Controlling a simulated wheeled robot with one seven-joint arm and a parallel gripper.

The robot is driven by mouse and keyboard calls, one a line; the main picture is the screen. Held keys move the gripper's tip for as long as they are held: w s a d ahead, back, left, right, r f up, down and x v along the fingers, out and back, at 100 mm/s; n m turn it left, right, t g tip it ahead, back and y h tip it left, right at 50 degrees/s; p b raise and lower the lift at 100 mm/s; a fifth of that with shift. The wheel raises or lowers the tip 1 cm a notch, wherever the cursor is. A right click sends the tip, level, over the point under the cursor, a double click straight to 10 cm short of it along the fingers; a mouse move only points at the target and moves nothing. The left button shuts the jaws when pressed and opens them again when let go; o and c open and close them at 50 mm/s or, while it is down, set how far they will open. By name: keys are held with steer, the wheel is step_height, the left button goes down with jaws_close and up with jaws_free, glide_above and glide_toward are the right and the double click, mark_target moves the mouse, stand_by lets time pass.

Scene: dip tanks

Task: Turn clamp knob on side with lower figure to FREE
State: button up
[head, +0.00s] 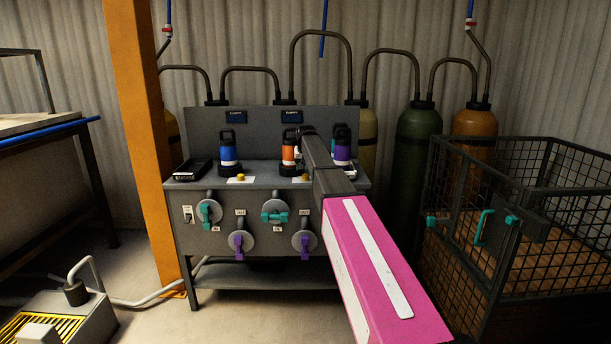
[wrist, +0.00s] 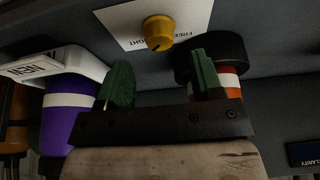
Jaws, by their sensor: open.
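Two yellow clamp knobs sit on white labels on the bench top in the head view: the left knob (head: 240,177) and the right knob (head: 305,177). Two small dark displays, left (head: 235,117) and right (head: 291,116), are on the back panel; their figures are too small to read. The wrist view shows a yellow knob (wrist: 158,33) between an orange and a purple bottle, so it is the right one. Its label (wrist: 190,15) seems to read FREE and TIGHT; its pointer setting is unclear. My gripper (wrist: 162,84) is open and empty, its green fingers apart from the knob.
The orange bottle (wrist: 230,82) stands close by one finger, and the purple bottle (wrist: 66,115) near the other. A blue bottle (head: 228,150) stands by the left knob. Valve handles line the bench front. A mesh crate (head: 505,225) stands right; an orange post (head: 145,130) left.

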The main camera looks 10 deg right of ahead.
mark_target(305, 175)
steer(key=shift+x, duration=2.45)
steer(key=c, duration=0.9)
